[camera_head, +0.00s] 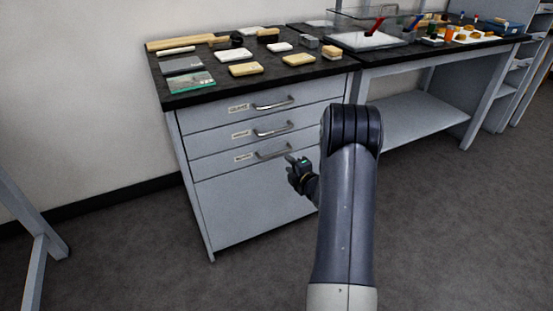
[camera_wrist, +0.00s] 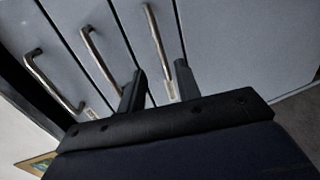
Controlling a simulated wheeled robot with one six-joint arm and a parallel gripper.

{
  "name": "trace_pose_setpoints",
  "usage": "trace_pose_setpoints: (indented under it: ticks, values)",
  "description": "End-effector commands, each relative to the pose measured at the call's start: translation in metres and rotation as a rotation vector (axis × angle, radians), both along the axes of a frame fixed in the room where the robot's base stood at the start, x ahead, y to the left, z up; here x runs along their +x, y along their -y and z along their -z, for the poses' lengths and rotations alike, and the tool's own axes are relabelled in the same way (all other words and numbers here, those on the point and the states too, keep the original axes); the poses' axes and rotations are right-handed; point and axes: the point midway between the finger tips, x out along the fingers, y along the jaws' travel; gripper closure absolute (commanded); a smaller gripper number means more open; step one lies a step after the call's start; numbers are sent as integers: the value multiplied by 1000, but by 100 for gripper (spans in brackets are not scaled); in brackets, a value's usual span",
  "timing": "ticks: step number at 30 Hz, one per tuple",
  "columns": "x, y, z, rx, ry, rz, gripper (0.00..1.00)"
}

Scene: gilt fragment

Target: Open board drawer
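The grey cabinet has three shut drawers, each with a curved metal handle and a small label too small to read. The handles are the top one (camera_head: 273,104), the middle one (camera_head: 273,130) and the bottom one (camera_head: 274,151). My gripper (camera_head: 292,160) is in front of the cabinet, close to the right end of the bottom handle. In the wrist view my gripper (camera_wrist: 160,88) is open, its two fingers apart. The bottom handle (camera_wrist: 158,45) runs into the gap between them in the picture; I cannot tell whether they touch it. The other two handles lie to the left.
The dark countertop (camera_head: 215,95) holds tablets, a green-edged sheet (camera_head: 192,83) and a wooden roll (camera_head: 180,42). A second bench (camera_head: 425,50) with glass and small items joins on the right. The grey floor (camera_head: 245,285) before the cabinet is clear.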

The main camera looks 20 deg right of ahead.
Motion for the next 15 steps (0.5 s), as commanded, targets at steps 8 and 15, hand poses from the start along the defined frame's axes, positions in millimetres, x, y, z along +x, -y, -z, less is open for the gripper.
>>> trace_pose_setpoints:
  ticks: [8,15]
  values:
    - [51,-3,12,1,0,-2,68]
    - [79,-4,17,2,0,-1,68]
